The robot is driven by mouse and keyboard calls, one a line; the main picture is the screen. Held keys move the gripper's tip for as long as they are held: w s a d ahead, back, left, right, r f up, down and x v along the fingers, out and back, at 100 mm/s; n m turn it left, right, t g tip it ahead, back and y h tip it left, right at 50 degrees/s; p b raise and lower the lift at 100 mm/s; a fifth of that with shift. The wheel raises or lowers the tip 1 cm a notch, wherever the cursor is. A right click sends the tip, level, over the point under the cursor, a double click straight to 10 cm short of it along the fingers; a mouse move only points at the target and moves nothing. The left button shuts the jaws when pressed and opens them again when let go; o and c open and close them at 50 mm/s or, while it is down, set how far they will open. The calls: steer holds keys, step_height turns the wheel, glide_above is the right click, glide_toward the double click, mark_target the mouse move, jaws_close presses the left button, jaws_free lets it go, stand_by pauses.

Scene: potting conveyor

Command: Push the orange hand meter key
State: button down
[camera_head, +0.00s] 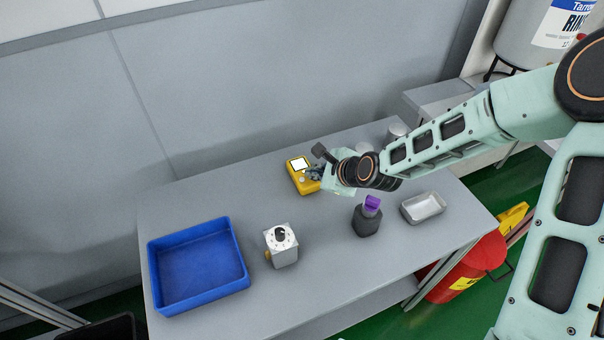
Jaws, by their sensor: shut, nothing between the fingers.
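The orange-yellow hand meter (293,185) lies on the grey table near its back edge, with a pale screen at its upper end. My gripper (311,173) is shut and empty. Its fingertips are over the right side of the meter, just below and right of the screen. I cannot tell whether they touch it. The orange key cannot be made out; the fingers and the small size hide that part of the meter's face.
A blue tray (243,276) stands at the table's left. A white box with a dial (283,254), a dark bottle with a purple top (367,217) and a white dish (407,209) stand towards the front. Metal cans (397,131) stand behind my arm. Left of the meter is clear.

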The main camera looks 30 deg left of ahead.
steer(key=shift+r, duration=0.2)
step_height(320, 180, up, 6)
steer(key=p, duration=0.4)
steer(key=shift+p, duration=0.3)
steer(key=shift+f, duration=0.15)
